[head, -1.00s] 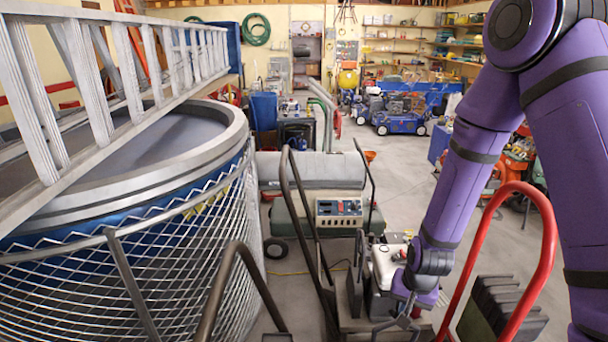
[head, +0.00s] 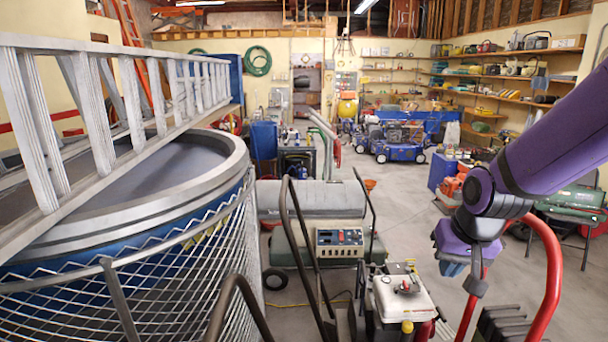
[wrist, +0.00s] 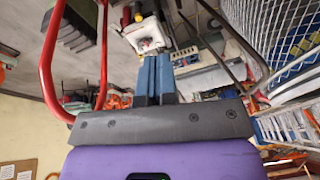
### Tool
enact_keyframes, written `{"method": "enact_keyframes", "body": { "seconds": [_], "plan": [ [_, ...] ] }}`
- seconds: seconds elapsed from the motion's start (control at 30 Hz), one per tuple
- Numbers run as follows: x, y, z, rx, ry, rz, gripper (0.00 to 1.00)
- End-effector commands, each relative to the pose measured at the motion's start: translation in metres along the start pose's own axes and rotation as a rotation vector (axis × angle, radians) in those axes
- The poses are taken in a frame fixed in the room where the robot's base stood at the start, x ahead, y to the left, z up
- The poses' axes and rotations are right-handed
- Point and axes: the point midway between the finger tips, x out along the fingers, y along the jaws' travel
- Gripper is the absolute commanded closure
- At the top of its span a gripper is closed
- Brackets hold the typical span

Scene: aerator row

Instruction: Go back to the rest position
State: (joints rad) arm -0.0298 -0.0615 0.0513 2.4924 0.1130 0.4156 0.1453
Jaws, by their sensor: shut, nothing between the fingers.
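My gripper (head: 455,268) hangs at the end of my purple arm on the right of the head view, beside the red curved handle (head: 552,262). In the wrist view my gripper (wrist: 153,75) shows two blue fingers close together, with nothing seen between them. A machine with a white top (head: 402,296) stands low in the head view, left of and below the gripper. It also shows in the wrist view (wrist: 147,35), past the fingertips and apart from them as far as I can tell.
A mesh-wrapped tank (head: 130,290) with a ladder (head: 100,95) across it fills the left. A green machine with a control panel (head: 338,237) stands in the middle. Open concrete floor (head: 400,205) lies behind, with shelves (head: 500,93) at the back right.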

Motion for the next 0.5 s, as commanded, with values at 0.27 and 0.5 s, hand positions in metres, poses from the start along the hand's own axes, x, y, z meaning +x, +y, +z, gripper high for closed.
{"method": "enact_keyframes", "body": {
  "seconds": [0.27,0.5],
  "plan": [
    [-0.065,0.009,0.016,-0.052,0.053,0.004,1.00],
    [-0.113,0.018,0.038,-0.096,0.094,0.014,1.00]
  ]
}}
